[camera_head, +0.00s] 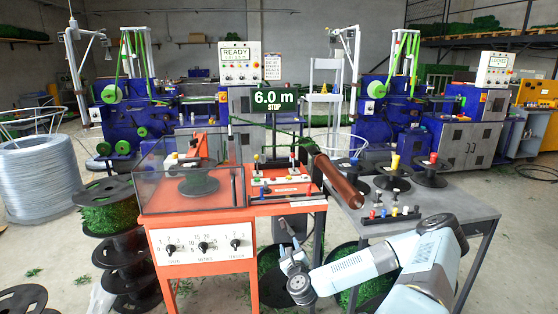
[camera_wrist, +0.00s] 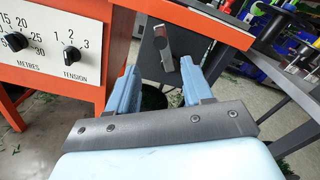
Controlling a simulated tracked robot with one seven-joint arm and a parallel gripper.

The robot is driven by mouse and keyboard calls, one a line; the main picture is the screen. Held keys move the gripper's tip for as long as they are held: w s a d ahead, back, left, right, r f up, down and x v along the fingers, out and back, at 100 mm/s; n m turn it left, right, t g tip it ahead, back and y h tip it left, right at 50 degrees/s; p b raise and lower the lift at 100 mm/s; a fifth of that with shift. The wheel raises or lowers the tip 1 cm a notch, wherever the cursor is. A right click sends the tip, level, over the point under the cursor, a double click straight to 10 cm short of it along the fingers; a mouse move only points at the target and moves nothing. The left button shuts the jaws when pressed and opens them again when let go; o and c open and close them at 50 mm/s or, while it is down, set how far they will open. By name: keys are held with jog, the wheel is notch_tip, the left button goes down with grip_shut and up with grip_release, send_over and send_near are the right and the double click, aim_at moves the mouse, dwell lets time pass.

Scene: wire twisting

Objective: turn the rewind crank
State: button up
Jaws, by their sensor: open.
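The rewind crank appears to be the grey metal arm (camera_wrist: 163,40) on the side of the orange machine, below its tabletop edge. In the wrist view it stands just beyond my fingertips, near the middle. My gripper (camera_wrist: 158,76) is open, with its two blue-grey fingers apart and nothing between them. In the head view my gripper (camera_head: 292,262) is low at the right side of the orange machine (camera_head: 261,207), and its fingers are too small there to judge against the crank.
A grey table (camera_head: 448,197) with black spools stands to the right. A brown rod (camera_head: 335,182) slants between the two tables.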

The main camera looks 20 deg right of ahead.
aim_at(284, 227)
jog(key=w+n, duration=0.1)
jog(key=w, duration=0.3)
jog(key=w+d+n, duration=0.1)
jog(key=w, duration=0.3)
jog(key=w+d+n, duration=0.1)
jog(key=w, duration=0.3)
jog(key=shift+w+d+r, duration=0.1)
jog(key=shift+w+d, duration=0.1)
jog(key=shift+w, duration=0.2)
grip_shut()
dwell(0.5)
